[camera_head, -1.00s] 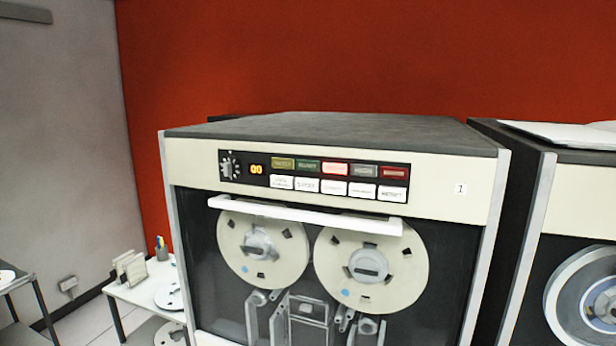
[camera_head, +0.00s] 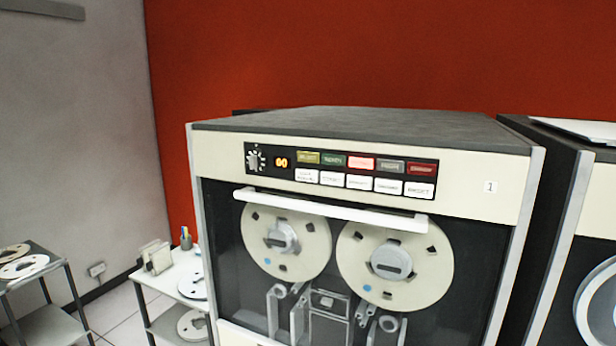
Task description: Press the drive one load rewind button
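Tape drive one (camera_head: 460,181) stands in front of me, marked with a small "1" label at its upper right. Its dark control panel (camera_head: 341,171) has a knob, a lit orange display, a top row of coloured indicators and a lower row of white buttons. The leftmost white button (camera_head: 307,176) has two lines of text, too small to read surely; it may be the load rewind button. The red indicator in the middle of the top row looks brightest. Neither of my grippers is in view.
A white handle bar (camera_head: 332,209) juts out below the panel, in front of two tape reels (camera_head: 394,264). A second drive (camera_head: 577,200) stands close on the right. A white shelf (camera_head: 165,285) and a dark rack (camera_head: 45,262) with reels stand on the left.

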